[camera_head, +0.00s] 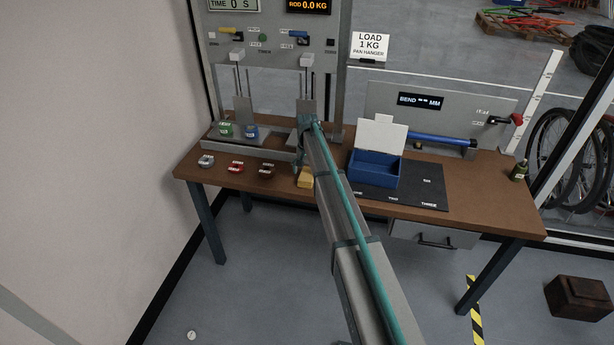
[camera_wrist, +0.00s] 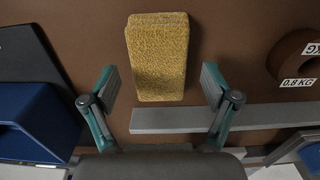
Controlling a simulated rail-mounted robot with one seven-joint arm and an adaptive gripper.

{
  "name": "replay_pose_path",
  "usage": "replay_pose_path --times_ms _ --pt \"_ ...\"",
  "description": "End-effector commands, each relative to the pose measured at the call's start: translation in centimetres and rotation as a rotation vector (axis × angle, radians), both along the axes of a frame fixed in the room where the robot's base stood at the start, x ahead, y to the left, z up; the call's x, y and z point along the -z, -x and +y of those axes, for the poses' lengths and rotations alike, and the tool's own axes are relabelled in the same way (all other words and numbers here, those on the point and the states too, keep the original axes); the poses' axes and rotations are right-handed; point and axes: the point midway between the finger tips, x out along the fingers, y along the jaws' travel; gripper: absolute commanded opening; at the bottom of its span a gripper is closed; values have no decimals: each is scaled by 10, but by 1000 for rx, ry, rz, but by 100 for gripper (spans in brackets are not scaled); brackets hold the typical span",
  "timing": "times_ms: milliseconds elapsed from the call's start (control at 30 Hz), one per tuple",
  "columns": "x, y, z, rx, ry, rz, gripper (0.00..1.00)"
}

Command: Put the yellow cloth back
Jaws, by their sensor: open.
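The yellow cloth (camera_wrist: 157,58) lies folded as a thick rectangle on the brown table, and its textured top fills the upper middle of the wrist view. In the head view the cloth (camera_head: 305,178) sits near the table's front edge, partly hidden by my arm. My gripper (camera_wrist: 158,82) is open and empty above the table, with one finger on each side of the cloth's near end in the wrist picture. No contact with the cloth shows.
A blue box (camera_head: 375,171) with a raised white lid stands right of the cloth on a black mat (camera_head: 433,195). A brown ring weight (camera_head: 267,171) and a red one (camera_head: 236,167) lie to the left. A grey strip (camera_wrist: 180,119) runs beside the cloth.

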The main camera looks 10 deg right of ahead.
Motion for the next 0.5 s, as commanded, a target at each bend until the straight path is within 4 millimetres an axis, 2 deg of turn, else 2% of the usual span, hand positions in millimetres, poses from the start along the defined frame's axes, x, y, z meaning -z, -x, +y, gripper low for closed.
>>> replay_pose_path --times_ms 300,500 --pt "-53 -1 4 0 0 -2 87" --pt "-80 -1 4 0 0 -1 87"
